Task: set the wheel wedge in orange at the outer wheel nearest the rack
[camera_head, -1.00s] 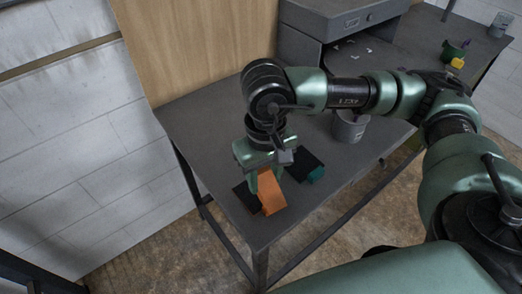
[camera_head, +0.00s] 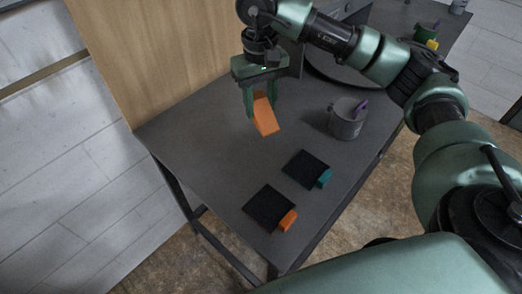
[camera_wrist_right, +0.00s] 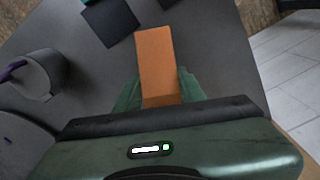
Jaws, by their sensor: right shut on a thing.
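The orange wheel wedge (camera_head: 265,115) is held in my right gripper (camera_head: 262,104), which is shut on it above the dark grey table. The wedge tilts downward and appears clear of the table top. In the right wrist view the wedge (camera_wrist_right: 158,62) sticks out from between the green fingers. A black mat with an orange tab (camera_head: 287,220) lies near the table's front corner. A second black mat with a teal tab (camera_head: 324,178) lies beside it. No wheel or rack can be made out. My left gripper is not in view.
A grey cup (camera_head: 347,119) with a purple item in it stands on the table (camera_head: 185,130) to the right. A wooden panel (camera_head: 150,50) rises behind the table. A green holder with a yellow item (camera_head: 428,38) is at the far right. The left part of the table is bare.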

